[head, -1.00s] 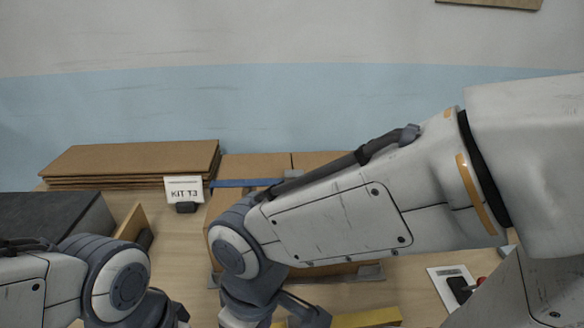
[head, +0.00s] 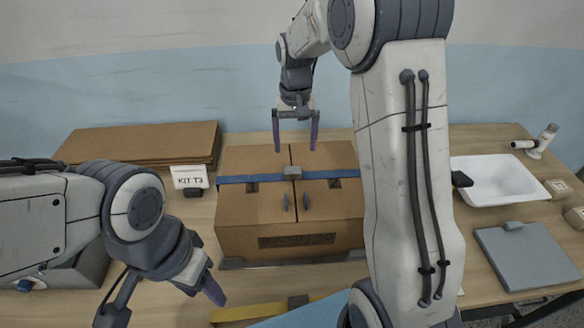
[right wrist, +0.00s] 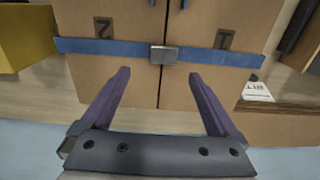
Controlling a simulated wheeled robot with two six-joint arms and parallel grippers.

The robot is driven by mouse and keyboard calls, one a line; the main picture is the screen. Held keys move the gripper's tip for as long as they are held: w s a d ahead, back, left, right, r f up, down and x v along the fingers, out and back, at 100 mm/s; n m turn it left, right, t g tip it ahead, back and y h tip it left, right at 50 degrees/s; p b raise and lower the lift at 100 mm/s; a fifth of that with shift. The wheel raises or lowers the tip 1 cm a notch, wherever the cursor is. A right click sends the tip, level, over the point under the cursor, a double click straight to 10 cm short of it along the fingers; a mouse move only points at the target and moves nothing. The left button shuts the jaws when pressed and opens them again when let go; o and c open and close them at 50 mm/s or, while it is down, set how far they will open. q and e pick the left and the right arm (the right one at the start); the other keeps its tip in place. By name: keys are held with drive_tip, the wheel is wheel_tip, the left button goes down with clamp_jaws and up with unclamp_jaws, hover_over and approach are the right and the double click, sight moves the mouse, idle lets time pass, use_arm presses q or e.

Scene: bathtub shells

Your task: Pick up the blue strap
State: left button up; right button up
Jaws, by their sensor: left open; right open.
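The blue strap (head: 245,179) runs left to right across the upper part of a brown cardboard box (head: 240,235). A grey metal buckle (head: 292,173) sits on it at the box's middle seam. The strap also shows in the right wrist view (right wrist: 105,47), with its buckle (right wrist: 163,54) beyond and between my fingertips. My right gripper (head: 296,148) is open and empty, pointing down over the box; its fingers (right wrist: 160,75) look apart from the strap.
A stack of flat cardboard (head: 140,145) and a card marked KIT-T3 (head: 189,177) stand left of the box. A yellow strap (head: 245,312) lies in front. A white basin (head: 492,180) and a grey panel (head: 527,256) are at the right. My right forearm hides part of the table.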

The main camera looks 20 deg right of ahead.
sight(293, 170)
wheel_tip(293, 170, down, 3)
drive_tip(key=shift+r+p, duration=0.1)
drive_tip(key=shift+p, duration=0.2)
drive_tip(key=shift+s+a+f, duration=0.1)
drive_tip(key=shift+f, duration=0.25)
drive_tip(key=f, duration=0.1)
drive_tip(key=f+p, duration=0.2)
drive_tip(key=shift+a+f, duration=0.25)
drive_tip(key=shift+f, duration=0.55)
clamp_jaws()
